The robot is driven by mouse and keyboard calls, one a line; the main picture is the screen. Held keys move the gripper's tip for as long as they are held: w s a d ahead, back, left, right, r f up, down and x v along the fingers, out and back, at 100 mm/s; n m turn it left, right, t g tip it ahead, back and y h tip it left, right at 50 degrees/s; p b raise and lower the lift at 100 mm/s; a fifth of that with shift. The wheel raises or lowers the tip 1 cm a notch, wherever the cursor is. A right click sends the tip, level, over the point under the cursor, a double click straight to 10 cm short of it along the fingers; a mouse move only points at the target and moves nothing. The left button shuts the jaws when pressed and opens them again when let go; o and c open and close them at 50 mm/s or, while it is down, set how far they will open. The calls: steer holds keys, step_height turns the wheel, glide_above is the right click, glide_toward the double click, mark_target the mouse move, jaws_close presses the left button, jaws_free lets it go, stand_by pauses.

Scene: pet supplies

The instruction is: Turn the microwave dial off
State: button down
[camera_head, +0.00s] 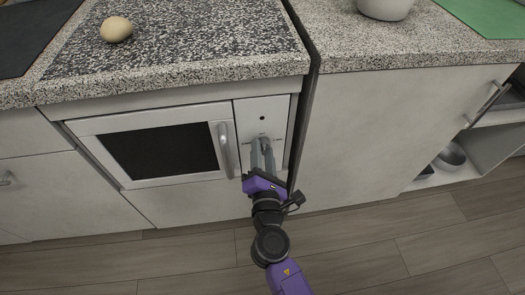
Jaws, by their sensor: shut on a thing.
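The white microwave (112,122) is built in under the speckled counter, with a dark door window (160,151) and a vertical metal handle (225,148). Its door looks shut. To the right of the handle is a light control panel (262,107) with a small dark dot near its top. My gripper (262,143) reaches up to the lower part of this panel. Its grey fingers are shut on the dial, which they almost wholly hide. The dial's angle cannot be seen.
A beige round object (116,30) sits on the speckled counter (200,45) above. A white bowl (385,8) and a green board (485,15) are at the upper right. A cabinet (390,130) is right of the microwave, and a metal bowl (450,157) is on an open shelf. The wooden floor (400,235) is clear.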

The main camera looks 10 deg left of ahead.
steer(key=shift+f+n, duration=0.1)
steer(key=shift+n, duration=0.2)
steer(key=c, duration=1)
jaws_free()
steer(key=shift+o, duration=0.2)
steer(key=s+d, duration=0.1)
steer(key=s, duration=0.6)
steer(key=shift+s+d, duration=0.2)
steer(key=shift+s, duration=0.15)
